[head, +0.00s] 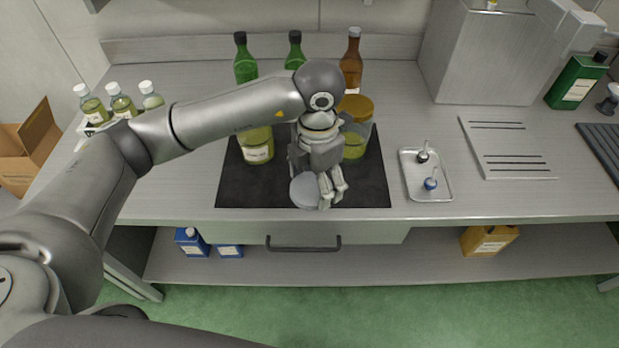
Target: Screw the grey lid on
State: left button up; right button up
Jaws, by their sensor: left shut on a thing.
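My left gripper (322,196) reaches in over the black mat (370,185), pointing down toward the front edge of the bench. It is shut on the grey lid (303,190), a round disc at its left side. A glass jar (257,150) with yellow-green contents and a pale label stands on the mat, left of the gripper. My arm hides the top of this jar. A second jar (354,142) with an amber lid (356,106) stands right of and behind the gripper, partly covered by it. My right gripper is out of view.
Green bottles (245,66) and a brown bottle (351,66) stand behind the mat. A metal tray (427,190) with two small knobbed items lies to the right. Small white-capped bottles (122,104) stand at the left. A steel box (480,60) stands back right.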

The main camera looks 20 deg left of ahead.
aim_at(293, 199)
pick_arm(q)
jog(key=s+d+r+b, duration=0.1)
jog(key=s+d+r, duration=0.1)
jog(key=s, duration=0.3)
jog(key=shift+s+d+r, duration=0.15)
jog(key=shift+d+r, duration=0.25)
jog(key=shift+d, duration=0.2)
jog(key=a+m, duration=0.1)
jog(key=m, duration=0.1)
jog(key=a+m, duration=0.1)
jog(key=m, duration=0.1)
jog(key=a+m, duration=0.1)
jog(key=m, duration=0.1)
jog(key=shift+s+f, duration=0.1)
jog(key=shift+f, duration=0.25)
jog(key=a+m, duration=0.1)
jog(key=m, duration=0.1)
jog(key=a+m, duration=0.1)
jog(key=m, duration=0.2)
jog(key=a+m, duration=0.1)
jog(key=m, duration=0.1)
jog(key=shift+s+f, duration=0.25)
jog(key=shift+f, duration=0.1)
jog(key=s+a+f+m, duration=0.1)
jog(key=a+m, duration=0.4)
jog(key=m, duration=1)
jog(key=shift+s+a, duration=0.35)
jog(key=shift+s, duration=0.2)
